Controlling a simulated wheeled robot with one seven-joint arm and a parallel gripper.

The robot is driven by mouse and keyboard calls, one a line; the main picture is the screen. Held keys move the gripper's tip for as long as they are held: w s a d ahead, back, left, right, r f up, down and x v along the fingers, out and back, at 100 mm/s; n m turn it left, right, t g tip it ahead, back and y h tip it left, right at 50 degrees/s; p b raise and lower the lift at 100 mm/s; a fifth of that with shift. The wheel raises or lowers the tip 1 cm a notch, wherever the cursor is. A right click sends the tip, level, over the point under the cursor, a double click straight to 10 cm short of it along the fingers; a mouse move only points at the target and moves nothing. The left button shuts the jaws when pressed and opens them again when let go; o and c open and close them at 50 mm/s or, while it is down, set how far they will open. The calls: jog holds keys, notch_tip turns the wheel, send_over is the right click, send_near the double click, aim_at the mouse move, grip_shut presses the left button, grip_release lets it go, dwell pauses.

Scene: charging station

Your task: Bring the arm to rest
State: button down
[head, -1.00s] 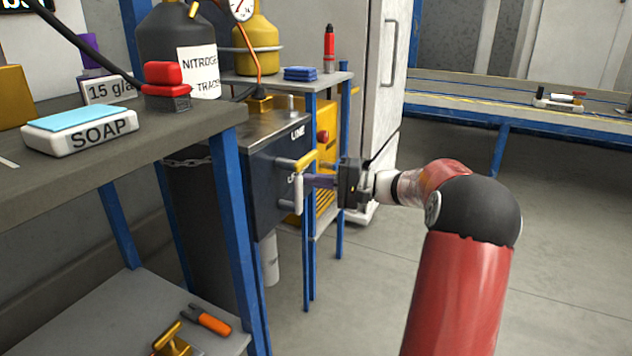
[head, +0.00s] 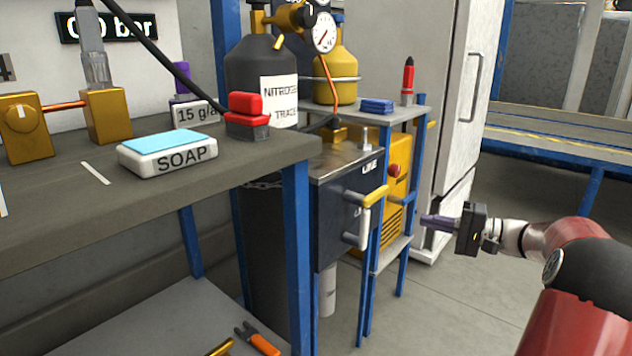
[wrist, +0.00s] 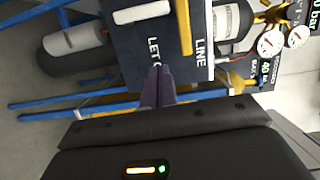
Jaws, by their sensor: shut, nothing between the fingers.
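My gripper (head: 428,222) is at the right in the head view, with its purple fingers pointing left. The fingers are together and empty; they also show in the wrist view (wrist: 160,87). They point toward the dark valve box (head: 335,210), which has a yellow handle (head: 375,196) and a white handle (head: 364,229) on its front. A clear gap lies between the fingertips and the handles. In the wrist view the white handle (wrist: 142,12) and yellow handle (wrist: 184,25) lie beyond the fingertips. My red arm reaches in from the lower right.
A workbench (head: 60,210) with a soap block (head: 168,153) and a red-and-black clamp-like item (head: 247,116) is at left. Behind stand a nitrogen cylinder (head: 255,70), a yellow machine (head: 398,160) and a tall grey cabinet (head: 450,90). Open floor (head: 450,300) lies below my gripper.

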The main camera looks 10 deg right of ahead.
jog(key=s+a+r+n+g+h+p, duration=0.1)
jog(key=s+a+g+h+p, duration=0.15)
jog(key=a, duration=0.75)
jog(key=s+a+r+n+g+h+p, duration=0.15)
jog(key=s+a+g, duration=0.25)
jog(key=a, duration=0.6)
jog(key=s+a+n+h+p, duration=0.1)
jog(key=s+h+p, duration=0.1)
jog(key=s, duration=0.5)
jog(key=s+a+n+h+p, duration=0.1)
jog(key=s+n+h, duration=0.1)
jog(key=s+h, duration=0.2)
jog(key=s+a+r+n+t+h+p, duration=0.1)
jog(key=s+h, duration=0.3)
jog(key=s, duration=0.6)
jog(key=shift+a+n+p, duration=0.35)
jog(key=shift+a+p, duration=0.2)
jog(key=shift+p, duration=0.25)
jog(key=c, duration=2.1)
grip_release()
jog(key=shift+s+r, duration=0.1)
jog(key=shift+c, duration=0.2)
